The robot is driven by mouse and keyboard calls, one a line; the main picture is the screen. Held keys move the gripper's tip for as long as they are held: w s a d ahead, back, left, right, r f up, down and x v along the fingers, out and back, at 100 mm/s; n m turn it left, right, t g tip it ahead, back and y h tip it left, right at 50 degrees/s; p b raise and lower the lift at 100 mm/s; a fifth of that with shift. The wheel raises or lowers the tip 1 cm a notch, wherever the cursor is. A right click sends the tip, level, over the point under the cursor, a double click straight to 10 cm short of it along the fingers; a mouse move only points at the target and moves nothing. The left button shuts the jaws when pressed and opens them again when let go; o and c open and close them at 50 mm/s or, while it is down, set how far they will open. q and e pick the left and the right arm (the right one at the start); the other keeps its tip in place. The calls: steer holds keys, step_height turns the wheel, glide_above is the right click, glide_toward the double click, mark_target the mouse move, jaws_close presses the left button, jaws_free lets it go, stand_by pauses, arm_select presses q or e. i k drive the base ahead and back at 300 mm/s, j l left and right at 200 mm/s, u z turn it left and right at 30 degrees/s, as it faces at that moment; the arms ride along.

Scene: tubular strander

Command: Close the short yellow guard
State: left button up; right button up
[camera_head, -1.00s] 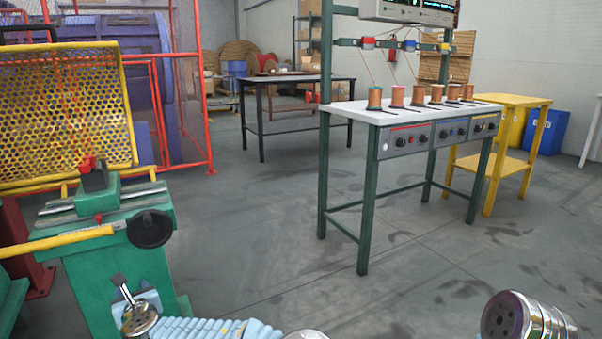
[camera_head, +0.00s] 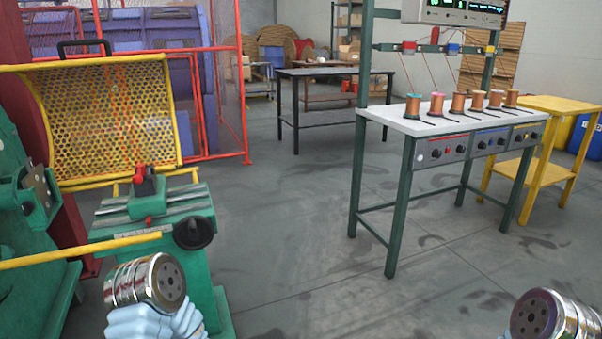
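The short yellow guard (camera_head: 105,115) is a curved perforated yellow panel with a yellow frame in the upper left of the head view. It stands raised, tilted back, above the green machine bed. A black handle (camera_head: 84,46) sits on its top edge. Of my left arm, a shiny ribbed metal section shows at the lower left, in front of the green machine and well below the guard. Of my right arm, a similar metal section shows at the bottom right corner. No fingers of either gripper show, and neither arm is seen touching the guard.
A green slide unit (camera_head: 150,215) with a black handwheel (camera_head: 194,233) stands before the guard. A yellow bar (camera_head: 80,250) crosses at left. A red mesh fence (camera_head: 205,85) stands behind. A spool bench (camera_head: 440,125) is at right. The floor between is clear.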

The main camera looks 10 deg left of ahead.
mark_target(20, 70)
steer(key=u, duration=1.25)
steer(key=i+l+u, duration=0.1)
